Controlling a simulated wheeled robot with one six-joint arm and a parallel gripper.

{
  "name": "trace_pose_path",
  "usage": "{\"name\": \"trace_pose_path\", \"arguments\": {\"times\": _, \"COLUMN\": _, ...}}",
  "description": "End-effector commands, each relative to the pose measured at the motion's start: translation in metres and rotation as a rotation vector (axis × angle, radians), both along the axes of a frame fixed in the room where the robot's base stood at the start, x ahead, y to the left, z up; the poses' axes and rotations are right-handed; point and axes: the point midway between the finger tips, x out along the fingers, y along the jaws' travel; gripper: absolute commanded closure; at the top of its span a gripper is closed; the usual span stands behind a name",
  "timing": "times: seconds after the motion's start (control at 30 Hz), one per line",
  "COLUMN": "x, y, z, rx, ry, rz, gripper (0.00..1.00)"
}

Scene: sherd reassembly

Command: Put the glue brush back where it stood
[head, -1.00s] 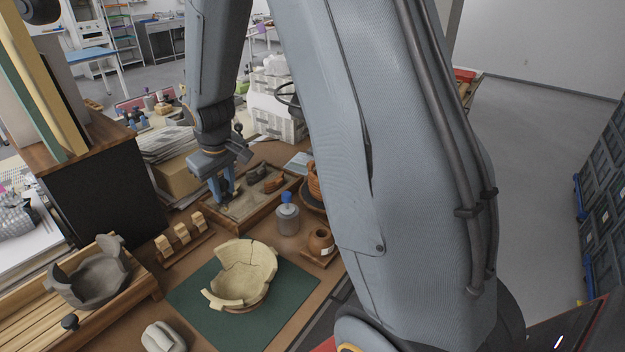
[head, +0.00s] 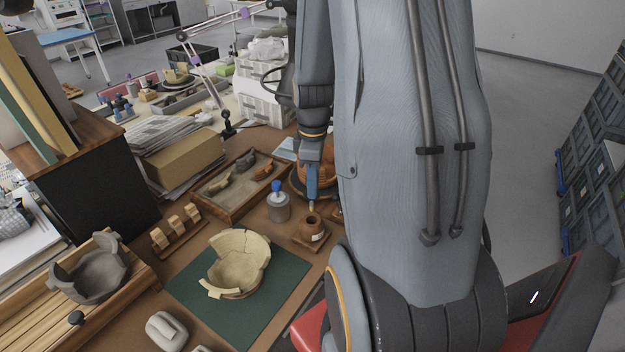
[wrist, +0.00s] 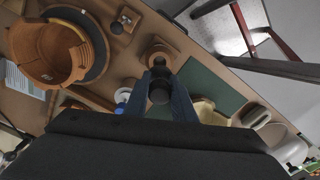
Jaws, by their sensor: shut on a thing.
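My gripper (head: 312,188) is shut on the glue brush (head: 311,206), which hangs tip down from the fingers. In the wrist view the brush (wrist: 160,92) shows as a dark round end between the blue fingertips. In the wrist view the pot (wrist: 158,53) is partly hidden behind the fingers.
A blue-topped grey jar (head: 278,207) stands close left of the pot. A large terracotta vessel (head: 300,180) is just behind my gripper. A cream broken bowl (head: 238,265) sits on a green mat (head: 190,286). A wooden tray (head: 236,207) holds sherds.

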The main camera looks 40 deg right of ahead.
Motion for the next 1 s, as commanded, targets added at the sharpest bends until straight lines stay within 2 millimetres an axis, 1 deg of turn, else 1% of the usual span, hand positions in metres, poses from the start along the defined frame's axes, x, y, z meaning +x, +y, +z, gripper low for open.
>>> {"name": "trace_pose_path", "arguments": {"times": 1.0, "x": 0.001, "y": 0.001, "z": -0.053, "rx": 0.0, "ry": 0.0, "rz": 0.001, "gripper": 0.89}}
